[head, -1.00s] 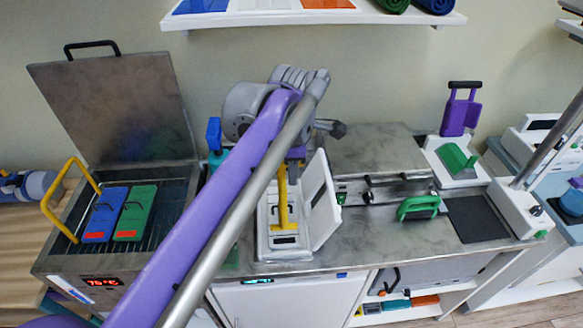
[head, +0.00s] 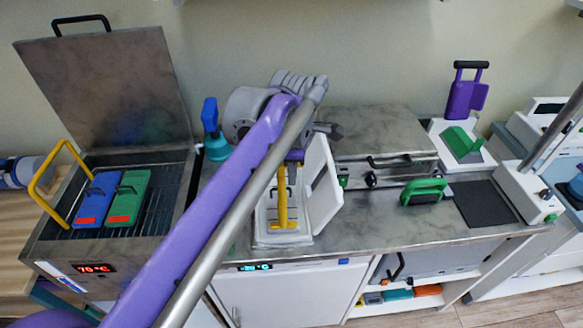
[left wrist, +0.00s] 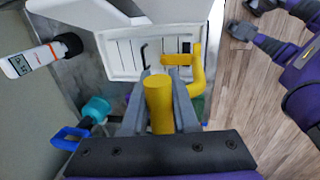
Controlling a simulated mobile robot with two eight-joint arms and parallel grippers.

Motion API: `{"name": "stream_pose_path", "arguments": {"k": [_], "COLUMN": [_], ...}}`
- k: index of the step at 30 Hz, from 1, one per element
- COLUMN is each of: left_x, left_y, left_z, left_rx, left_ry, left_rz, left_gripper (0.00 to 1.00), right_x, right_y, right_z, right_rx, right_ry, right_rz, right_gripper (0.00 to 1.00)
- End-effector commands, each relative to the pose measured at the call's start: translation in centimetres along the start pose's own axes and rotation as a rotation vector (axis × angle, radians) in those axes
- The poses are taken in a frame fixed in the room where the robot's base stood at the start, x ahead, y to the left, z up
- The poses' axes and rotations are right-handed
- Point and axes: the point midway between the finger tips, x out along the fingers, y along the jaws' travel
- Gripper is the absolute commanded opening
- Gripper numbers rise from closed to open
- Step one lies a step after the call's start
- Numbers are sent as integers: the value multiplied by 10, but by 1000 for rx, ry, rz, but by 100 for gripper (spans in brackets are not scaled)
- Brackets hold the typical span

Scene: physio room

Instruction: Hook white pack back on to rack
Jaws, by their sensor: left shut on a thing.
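My left gripper (head: 294,158) is shut on the upright yellow handle of a hooked tool (head: 283,205), above an open white box (head: 262,235). In the left wrist view, my left gripper (left wrist: 160,82) grips the yellow shaft (left wrist: 160,105), whose bent end reaches over the box. A white ribbed slab with a black loop (left wrist: 125,55) lies in the box and looks like the white pack. I cannot tell whether the hook touches it. The rack (head: 155,210) sits in an open steel tank at left, with a blue pack (head: 96,200) and a green pack (head: 128,198).
The tank's raised lid (head: 100,90) stands behind it. A green-handled tool (head: 424,190) and a black pad (head: 485,204) lie further right.

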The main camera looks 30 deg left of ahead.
Motion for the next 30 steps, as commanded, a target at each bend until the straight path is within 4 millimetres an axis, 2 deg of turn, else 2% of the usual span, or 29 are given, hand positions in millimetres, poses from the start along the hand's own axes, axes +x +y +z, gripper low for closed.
{"name": "stream_pose_path", "arguments": {"k": [9,30], "left_x": [24,30], "left_y": [-4,47], "left_z": [0,0], "left_rx": [0,-1], "left_ry": [0,0], "left_rz": [0,0], "left_gripper": [0,0], "right_x": [17,3], "right_y": [0,0], "right_z": [13,2], "right_rx": [0,0], "right_ry": [-8,-1], "right_rz": [0,0], "right_gripper": [70,70]}}
